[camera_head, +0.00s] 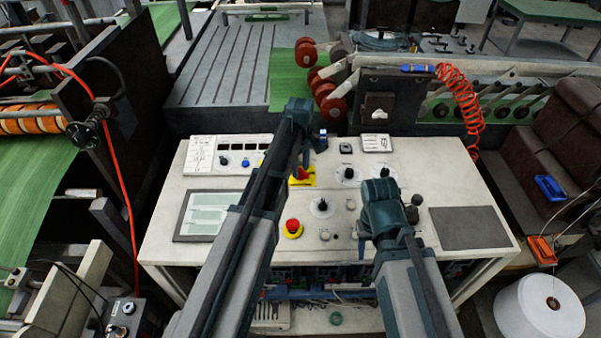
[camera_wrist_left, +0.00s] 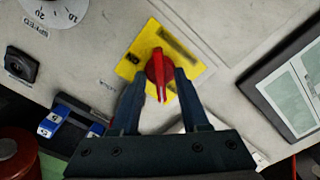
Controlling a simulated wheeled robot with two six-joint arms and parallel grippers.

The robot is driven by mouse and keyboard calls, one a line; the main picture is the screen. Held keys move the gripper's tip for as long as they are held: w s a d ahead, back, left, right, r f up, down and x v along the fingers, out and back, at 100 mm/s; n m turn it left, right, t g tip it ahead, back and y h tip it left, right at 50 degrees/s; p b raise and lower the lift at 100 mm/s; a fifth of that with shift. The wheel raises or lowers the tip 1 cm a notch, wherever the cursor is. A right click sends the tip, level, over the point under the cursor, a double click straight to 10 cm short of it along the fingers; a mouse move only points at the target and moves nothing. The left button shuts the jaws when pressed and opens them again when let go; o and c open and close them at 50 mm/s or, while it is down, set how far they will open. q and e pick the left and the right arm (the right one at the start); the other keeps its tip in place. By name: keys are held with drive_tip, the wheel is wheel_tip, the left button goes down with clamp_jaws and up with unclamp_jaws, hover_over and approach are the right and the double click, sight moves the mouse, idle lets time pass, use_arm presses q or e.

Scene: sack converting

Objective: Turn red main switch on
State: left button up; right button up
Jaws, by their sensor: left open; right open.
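The red main switch (camera_head: 302,173) is a red rotary knob on a yellow plate (camera_head: 308,182) on the pale control desk, partly behind my left arm. In the left wrist view, the red knob (camera_wrist_left: 158,69) lies between my left fingertips, on the tilted yellow plate (camera_wrist_left: 135,62). Its ridge runs nearly up and down in that picture. My left gripper (camera_wrist_left: 157,76) is open, with one finger on each side of the knob; contact cannot be told. My right gripper (camera_head: 382,208) is over the desk's right half, its fingers mostly hidden by the arm.
A red emergency button (camera_head: 292,226) on a yellow ring stands nearer the front. A screen (camera_head: 211,215) is at left, a dark pad (camera_head: 469,227) at right, and several knobs lie between. A blue-marked block (camera_wrist_left: 70,121) is close to the left gripper.

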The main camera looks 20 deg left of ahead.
use_arm(q)
drive_tip(key=shift+c, duration=0.2)
clamp_jaws()
idle(0.4)
drive_tip(key=m, duration=1.4)
drive_tip(key=shift+m, duration=1.9)
